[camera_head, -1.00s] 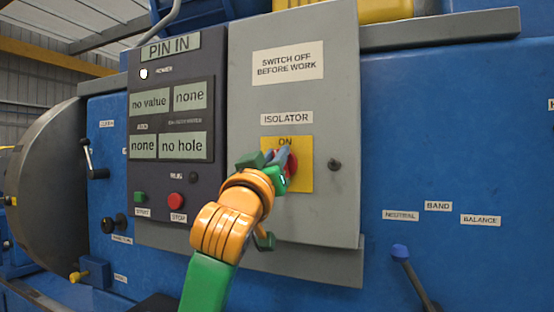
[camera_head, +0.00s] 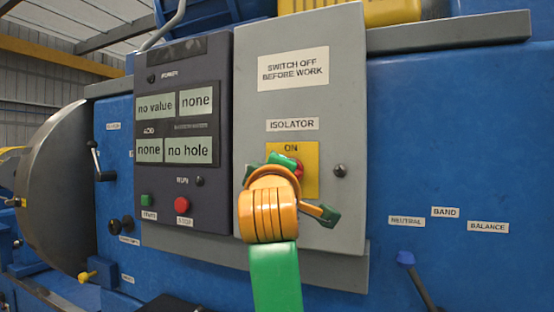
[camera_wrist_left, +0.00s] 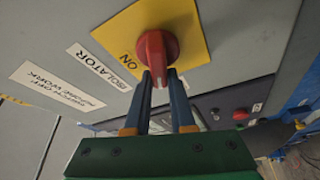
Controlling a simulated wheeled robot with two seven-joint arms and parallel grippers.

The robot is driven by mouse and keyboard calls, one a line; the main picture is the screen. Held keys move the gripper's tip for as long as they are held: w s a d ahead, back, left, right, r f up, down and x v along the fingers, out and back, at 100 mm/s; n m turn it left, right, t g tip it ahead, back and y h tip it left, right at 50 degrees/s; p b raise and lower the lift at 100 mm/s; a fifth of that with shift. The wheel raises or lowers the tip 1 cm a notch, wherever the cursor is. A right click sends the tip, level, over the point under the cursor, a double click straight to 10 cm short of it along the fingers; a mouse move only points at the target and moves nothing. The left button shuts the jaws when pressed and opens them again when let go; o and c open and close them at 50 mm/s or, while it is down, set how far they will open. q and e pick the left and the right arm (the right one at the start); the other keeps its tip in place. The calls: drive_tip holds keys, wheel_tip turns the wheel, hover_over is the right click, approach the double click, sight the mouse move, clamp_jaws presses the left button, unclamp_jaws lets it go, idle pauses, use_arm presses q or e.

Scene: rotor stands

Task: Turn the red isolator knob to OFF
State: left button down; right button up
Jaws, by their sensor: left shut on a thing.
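The red isolator knob (camera_head: 299,169) sits on a yellow plate (camera_head: 310,187) with ON printed above it, on the grey isolator box. My left gripper (camera_head: 284,161) is at the knob and hides most of it in the head view. In the left wrist view, the two blue fingers of my left gripper (camera_wrist_left: 160,76) are shut on the lower end of the red knob (camera_wrist_left: 157,48), one on each side. The word ON lies to the left of the knob there. No OFF mark can be made out. My right gripper is not in view.
A dark panel (camera_head: 217,90) left of the box carries several displays, a green button (camera_head: 146,200) and a red stop button (camera_head: 182,205). A small dark knob (camera_head: 340,171) is right of the yellow plate. A blue-tipped lever (camera_head: 405,258) stands lower right.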

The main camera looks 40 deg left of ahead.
use_arm(q)
drive_tip(key=n+p, duration=0.1)
drive_tip(key=n+g+p, duration=0.1)
drive_tip(key=n, duration=0.2)
drive_tip(key=shift+f+g+p, duration=0.25)
drive_tip(key=shift+g+p, duration=0.15)
drive_tip(key=shift+f+n+h, duration=0.1)
drive_tip(key=shift+n+h, duration=0.2)
drive_tip(key=shift+n, duration=0.1)
drive_tip(key=c, duration=0.8)
unclamp_jaws()
drive_tip(key=shift+a, duration=0.1)
drive_tip(key=shift+o, duration=0.2)
drive_tip(key=b+v, duration=0.3)
drive_tip(key=v, duration=0.4)
